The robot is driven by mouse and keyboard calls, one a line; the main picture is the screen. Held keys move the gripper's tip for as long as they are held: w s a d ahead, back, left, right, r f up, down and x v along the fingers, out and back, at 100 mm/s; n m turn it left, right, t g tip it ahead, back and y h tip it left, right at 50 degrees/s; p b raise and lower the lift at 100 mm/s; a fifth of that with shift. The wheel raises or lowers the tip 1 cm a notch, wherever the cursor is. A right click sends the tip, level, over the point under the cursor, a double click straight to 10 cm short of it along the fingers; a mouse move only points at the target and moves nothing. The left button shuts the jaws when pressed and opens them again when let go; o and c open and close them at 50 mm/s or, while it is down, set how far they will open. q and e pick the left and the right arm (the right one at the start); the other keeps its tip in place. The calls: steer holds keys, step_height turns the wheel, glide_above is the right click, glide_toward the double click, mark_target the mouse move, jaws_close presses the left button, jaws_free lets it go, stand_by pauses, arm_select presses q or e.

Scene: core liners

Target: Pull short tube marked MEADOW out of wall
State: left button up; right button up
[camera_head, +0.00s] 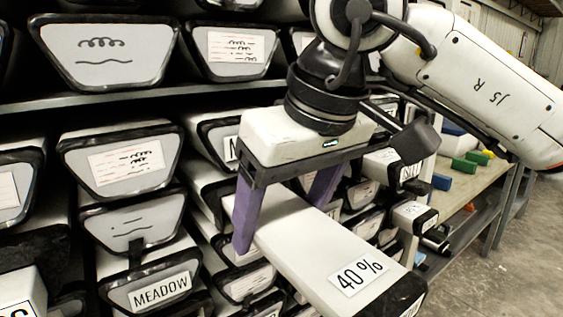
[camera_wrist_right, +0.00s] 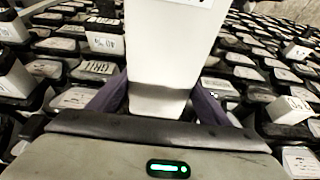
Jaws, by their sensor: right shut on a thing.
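My right gripper (camera_head: 280,226) is shut on a long white tube (camera_head: 318,246) marked "40 %" on its top, one purple finger on each side. The tube sticks out of the wall toward the lower right. Its dark-edged near end has a label that I cannot read. In the right wrist view the white tube (camera_wrist_right: 165,60) lies between the purple fingers. A liner end with a "MEADOW" label (camera_head: 161,291) sits in the wall at lower left, apart from my right gripper. My left gripper is not in view.
Rows of black-rimmed liner ends (camera_head: 105,45) fill the wall at left and behind my gripper. Other short tubes stick out at right (camera_head: 411,214). A bench (camera_head: 464,205) with coloured blocks stands farther right, with open floor (camera_head: 515,255) beside it.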

mark_target(365, 277)
steer(key=shift+r, duration=0.2)
steer(key=shift+s+d, duration=0.2)
steer(key=shift+s, duration=0.05)
steer(key=shift+s+d+b, duration=0.55)
steer(key=shift+s+d, duration=0.3)
steer(key=shift+s, duration=0.35)
steer(key=shift+s+d+b, duration=0.55)
steer(key=shift+s+d, duration=0.3)
steer(key=shift+s, duration=0.3)
steer(key=shift+s+d+b, duration=0.35)
steer(key=shift+s+d, duration=0.55)
steer(key=shift+s, duration=0.35)
steer(key=shift+s+d+b, duration=0.3)
steer(key=shift+s+d, duration=0.6)
steer(key=shift+s, duration=0.3)
